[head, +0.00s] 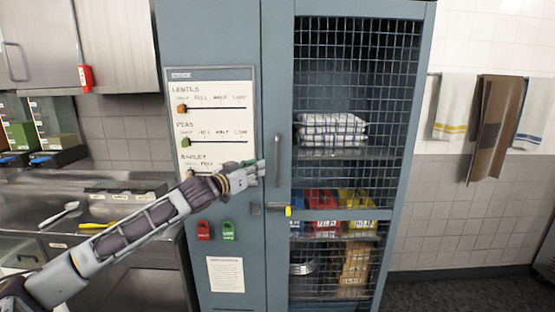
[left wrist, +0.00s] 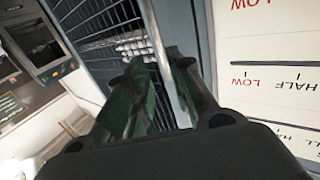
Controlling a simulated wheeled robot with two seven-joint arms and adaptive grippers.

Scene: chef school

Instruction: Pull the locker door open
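The locker door (head: 398,120) has a blue-grey frame with wire mesh and looks shut. Its slim vertical handle (head: 277,155) is on the left side of the door. Below it is a latch with a yellow tip (head: 288,211). My left gripper (head: 259,169) is just left of the handle's lower part. In the left wrist view my left gripper (left wrist: 158,85) has its fingers apart. A pale bar or frame strip (left wrist: 160,50) runs between or behind them; I cannot tell whether they touch it. My right gripper is not in view.
A whiteboard (head: 210,92) with sliders is on the panel left of the door. Red and green tags (head: 203,230) hang below. Folded cloths (head: 331,125) and coloured bins lie behind the mesh. A steel sink counter (head: 85,205) stands left. Towels (head: 455,105) hang right; floor there is clear.

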